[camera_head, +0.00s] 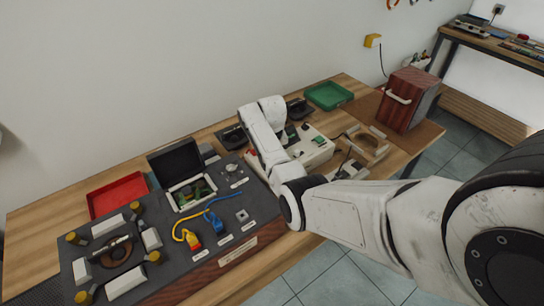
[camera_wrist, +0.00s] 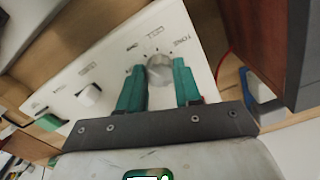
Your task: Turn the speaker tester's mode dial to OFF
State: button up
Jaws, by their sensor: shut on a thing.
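The speaker tester is a pale box (camera_head: 315,152) behind my forearm in the head view. Its white panel (camera_wrist: 110,75) fills the middle of the wrist view. I cannot tell which label the dial points to. In the head view my arm hides the fingers and the dial.
A white knob (camera_wrist: 89,95) and a green part (camera_wrist: 48,122) sit further left on the panel. A red-brown wooden cabinet (camera_head: 408,100) stands to the right, near a green tray (camera_head: 328,95). A dark mat with parts (camera_head: 130,285) and a red tray (camera_head: 117,196) lie left.

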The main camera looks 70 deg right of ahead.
jog(key=n+p, duration=0.1)
jog(key=n, duration=0.3)
jog(key=shift+r+n, duration=0.1)
jog(key=shift+n, duration=0.2)
jog(key=shift+w+n+p, duration=0.1)
jog(key=shift+n+p, duration=0.2)
jog(key=shift+n, duration=1.5)
jog(key=o, duration=1)
jog(key=shift+o, duration=0.2)
notch_tip(320, 180, up, 11)
jog(key=b, duration=0.1)
jog(key=shift+f, duration=0.2)
